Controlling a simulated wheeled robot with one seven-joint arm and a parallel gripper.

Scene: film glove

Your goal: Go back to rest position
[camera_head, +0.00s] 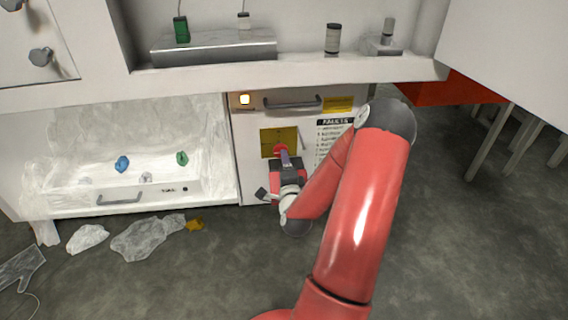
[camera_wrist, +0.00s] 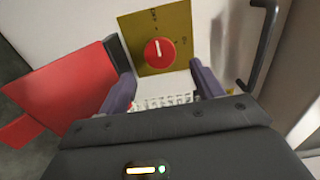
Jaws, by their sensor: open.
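My gripper (camera_head: 285,160) is in front of the white cabinet door (camera_head: 249,176), close to a yellow plate (camera_head: 270,141) with a red knob (camera_head: 280,150). In the wrist view my gripper (camera_wrist: 165,85) is open, its two purple fingers apart with nothing held between them. The red knob (camera_wrist: 160,53) sits on the yellow plate (camera_wrist: 180,24) just beyond the fingertips, and a white line on it points nearly upright. I cannot tell from the views whether a finger touches the plate.
A handle (camera_head: 293,105) and a lit button (camera_head: 244,99) are above the plate. A clear film enclosure (camera_head: 70,130) with a drawer stands left. Crumpled film (camera_head: 148,238) lies on the floor. A shelf (camera_head: 290,76) overhangs above. Open floor (camera_head: 440,230) lies right.

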